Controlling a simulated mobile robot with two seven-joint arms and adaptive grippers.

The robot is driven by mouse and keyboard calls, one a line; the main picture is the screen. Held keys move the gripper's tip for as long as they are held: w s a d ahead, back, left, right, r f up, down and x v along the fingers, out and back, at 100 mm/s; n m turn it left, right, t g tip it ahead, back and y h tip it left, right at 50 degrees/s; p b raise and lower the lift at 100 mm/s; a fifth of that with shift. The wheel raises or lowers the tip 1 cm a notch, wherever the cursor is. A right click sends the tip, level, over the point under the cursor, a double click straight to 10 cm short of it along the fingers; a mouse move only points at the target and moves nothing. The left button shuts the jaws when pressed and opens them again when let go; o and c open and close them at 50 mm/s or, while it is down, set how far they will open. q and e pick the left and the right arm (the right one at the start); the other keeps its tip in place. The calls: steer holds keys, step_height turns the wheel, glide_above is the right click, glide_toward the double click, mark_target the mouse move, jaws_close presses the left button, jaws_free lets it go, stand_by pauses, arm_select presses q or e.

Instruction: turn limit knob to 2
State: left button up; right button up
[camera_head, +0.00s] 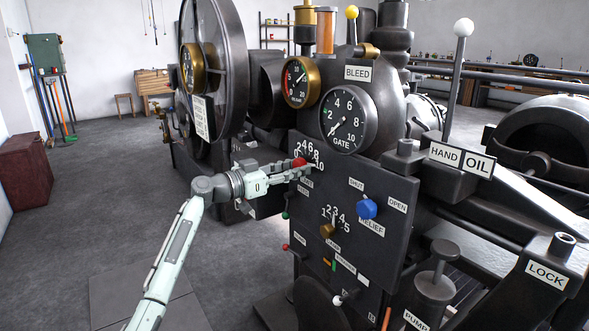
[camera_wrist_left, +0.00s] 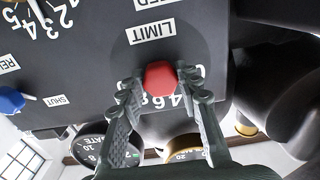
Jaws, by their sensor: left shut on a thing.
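The limit knob is a red faceted knob (camera_head: 299,162) at the upper left of the dark control panel (camera_head: 385,245). Numbers are printed around it. In the left wrist view the red knob (camera_wrist_left: 160,78) sits beside an upside-down LIMIT label (camera_wrist_left: 153,32). My left gripper (camera_head: 303,167) reaches in from the left and is shut on the knob, with one finger on each side in the left wrist view (camera_wrist_left: 160,84). The fingers cover part of the number scale, and I cannot tell which number the knob points at. My right gripper is not in view.
A blue knob (camera_head: 367,208) and a brass knob (camera_head: 328,230) sit lower on the same panel. The GATE gauge (camera_head: 348,119) and a brass-rimmed gauge (camera_head: 300,82) stand above it. A large flywheel (camera_head: 232,65) rises at the left. The floor at left is largely clear.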

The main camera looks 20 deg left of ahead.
arm_select(q)
steer(key=shift+s+d+r+n+p, duration=0.1)
steer(key=shift+n+p, duration=2.05)
steer(key=shift+n, duration=9.75)
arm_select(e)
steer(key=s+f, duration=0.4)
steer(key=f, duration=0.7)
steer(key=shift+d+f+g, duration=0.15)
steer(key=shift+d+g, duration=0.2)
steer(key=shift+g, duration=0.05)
